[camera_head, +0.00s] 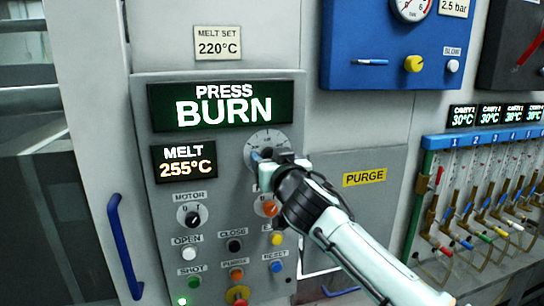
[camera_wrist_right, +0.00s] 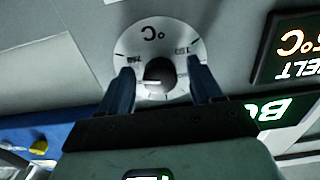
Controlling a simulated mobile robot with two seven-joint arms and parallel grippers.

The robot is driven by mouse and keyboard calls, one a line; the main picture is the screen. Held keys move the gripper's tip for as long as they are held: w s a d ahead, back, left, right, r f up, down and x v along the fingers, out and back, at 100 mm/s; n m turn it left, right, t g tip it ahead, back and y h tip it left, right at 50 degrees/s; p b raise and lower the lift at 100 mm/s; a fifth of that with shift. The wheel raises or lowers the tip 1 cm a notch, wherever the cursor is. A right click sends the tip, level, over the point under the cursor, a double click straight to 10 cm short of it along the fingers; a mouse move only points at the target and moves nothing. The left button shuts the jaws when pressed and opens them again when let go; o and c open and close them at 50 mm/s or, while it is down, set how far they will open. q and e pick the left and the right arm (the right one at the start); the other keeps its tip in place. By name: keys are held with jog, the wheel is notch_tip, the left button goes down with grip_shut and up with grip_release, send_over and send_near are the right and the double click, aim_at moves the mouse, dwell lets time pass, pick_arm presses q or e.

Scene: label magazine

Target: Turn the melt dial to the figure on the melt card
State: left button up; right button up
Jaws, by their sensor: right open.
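The melt card (camera_head: 218,43) at the top reads MELT SET 220°C. The melt display (camera_head: 183,164) reads 255°C in orange. The melt dial (camera_head: 264,136) is a pale round scale plate, partly hidden behind my right gripper (camera_head: 263,163) in the head view. In the right wrist view the dial (camera_wrist_right: 153,38) shows upside down, with a °C mark and a dark central knob (camera_wrist_right: 159,72) bearing a white pointer line. My right gripper (camera_wrist_right: 161,78) is open, with one blue finger on each side of the knob. A gap shows beside the knob. My left gripper is out of view.
The press screen (camera_head: 222,106) reads PRESS BURN. Below the dial are a motor knob (camera_head: 192,216), an orange-red knob (camera_head: 267,208) and several buttons. A blue handle (camera_head: 124,245) stands left, a blue gauge panel (camera_head: 390,45) upper right, and a row of flow tubes far right.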

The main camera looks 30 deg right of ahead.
jog(key=c, duration=1.1)
jog(key=shift+o, duration=0.2)
jog(key=shift+n, duration=0.4)
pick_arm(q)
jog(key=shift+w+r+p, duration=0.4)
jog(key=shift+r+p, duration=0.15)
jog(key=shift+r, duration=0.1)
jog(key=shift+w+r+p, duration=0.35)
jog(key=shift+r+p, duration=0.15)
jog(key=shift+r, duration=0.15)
pick_arm(e)
jog(key=shift+s+d+r+n, duration=0.1)
jog(key=shift+n, duration=4.8)
jog(key=shift+r+n, duration=0.1)
jog(key=shift+n, duration=4.8)
